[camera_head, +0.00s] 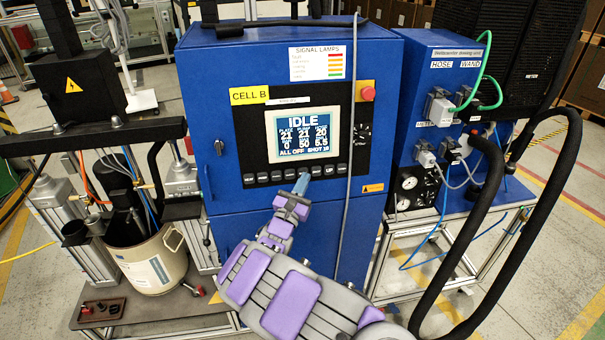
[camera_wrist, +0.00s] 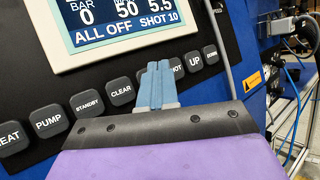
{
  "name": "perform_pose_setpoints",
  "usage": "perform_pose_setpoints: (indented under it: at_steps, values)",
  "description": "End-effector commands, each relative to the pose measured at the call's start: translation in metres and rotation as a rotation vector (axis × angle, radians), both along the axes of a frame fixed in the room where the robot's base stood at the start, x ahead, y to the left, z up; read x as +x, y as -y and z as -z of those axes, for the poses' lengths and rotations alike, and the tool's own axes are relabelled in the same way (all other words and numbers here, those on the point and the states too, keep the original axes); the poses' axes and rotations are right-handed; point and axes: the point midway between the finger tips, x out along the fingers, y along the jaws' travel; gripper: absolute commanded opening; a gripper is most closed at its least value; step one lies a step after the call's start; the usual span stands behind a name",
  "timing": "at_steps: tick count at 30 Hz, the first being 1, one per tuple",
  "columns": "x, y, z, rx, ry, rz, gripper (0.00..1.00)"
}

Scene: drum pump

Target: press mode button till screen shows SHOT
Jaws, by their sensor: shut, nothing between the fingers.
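The screen (camera_head: 295,136) on the blue cabinet reads IDLE in large letters, with number rows below. Its bottom line reads ALL OFF SHOT 10, and its lower part also shows in the wrist view (camera_wrist: 120,22). A row of dark buttons runs under it; in the wrist view I read PUMP (camera_wrist: 48,122), STANDBY (camera_wrist: 87,103), CLEAR (camera_wrist: 121,92) and UP (camera_wrist: 194,62). My gripper (camera_head: 301,184) is shut and empty, its blue fingertips (camera_wrist: 157,72) at the row between CLEAR and a partly hidden button ending in HOT. No MODE label is readable; I cannot tell whether the fingertips touch a button.
A grey cable (camera_head: 350,130) hangs down the cabinet front, right of the screen. A red knob (camera_head: 368,93) and a rotary switch (camera_head: 362,133) sit right of it. Thick black hoses (camera_head: 490,190) loop at the right. A drum (camera_head: 148,258) stands at the left.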

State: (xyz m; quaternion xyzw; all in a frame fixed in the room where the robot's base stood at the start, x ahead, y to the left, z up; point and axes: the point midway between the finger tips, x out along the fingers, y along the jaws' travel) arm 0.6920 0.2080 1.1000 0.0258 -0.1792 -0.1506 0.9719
Motion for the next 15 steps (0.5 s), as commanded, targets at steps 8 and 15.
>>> perform_pose_setpoints:
  at_steps: [8, 15]
  values:
    - [-0.003, 0.0, -0.001, 0.0, -0.001, -0.002, 0.0]
    - [-0.022, 0.005, -0.006, -0.002, 0.0, -0.002, 0.0]
